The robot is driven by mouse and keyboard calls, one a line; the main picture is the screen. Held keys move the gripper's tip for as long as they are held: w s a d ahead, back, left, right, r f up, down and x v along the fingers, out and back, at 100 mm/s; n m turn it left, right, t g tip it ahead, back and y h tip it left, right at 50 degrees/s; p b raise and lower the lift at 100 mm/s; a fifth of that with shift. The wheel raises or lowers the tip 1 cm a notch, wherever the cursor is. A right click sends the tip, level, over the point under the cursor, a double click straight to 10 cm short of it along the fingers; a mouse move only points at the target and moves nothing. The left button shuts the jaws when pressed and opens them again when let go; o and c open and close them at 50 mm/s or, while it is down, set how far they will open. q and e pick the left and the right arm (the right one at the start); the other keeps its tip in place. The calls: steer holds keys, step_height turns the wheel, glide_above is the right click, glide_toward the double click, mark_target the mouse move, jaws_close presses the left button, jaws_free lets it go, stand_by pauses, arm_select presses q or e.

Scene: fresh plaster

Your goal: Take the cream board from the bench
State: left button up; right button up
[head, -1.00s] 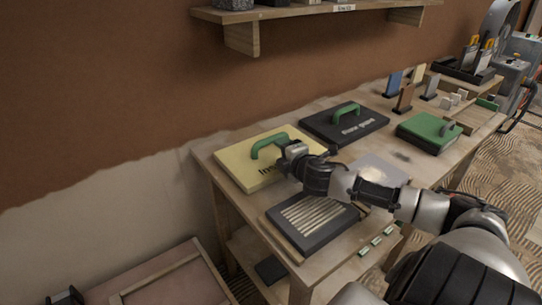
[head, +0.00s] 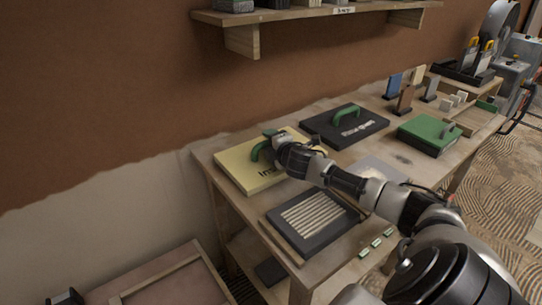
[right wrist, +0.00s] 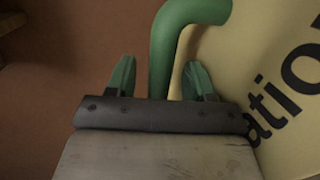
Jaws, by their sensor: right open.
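My right gripper (head: 268,136) is over the board at the handle. In the right wrist view its two green-tipped fingers (right wrist: 157,80) are open, with the handle (right wrist: 165,62) between them; gaps show on both sides. Part of the handle is hidden by the gripper. A small dark shape at the lower left of the head view may be my left gripper.
A black board with a green handle (head: 335,133) lies just behind. A dark ridged board (head: 305,222) lies in front, partly beneath my arm. A green board (head: 428,138) is to the right. A wall shelf (head: 310,12) hangs above the bench.

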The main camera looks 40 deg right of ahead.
steer(key=shift+w, duration=0.1)
jaws_close()
stand_by(0.3)
steer(key=shift+r, duration=0.15)
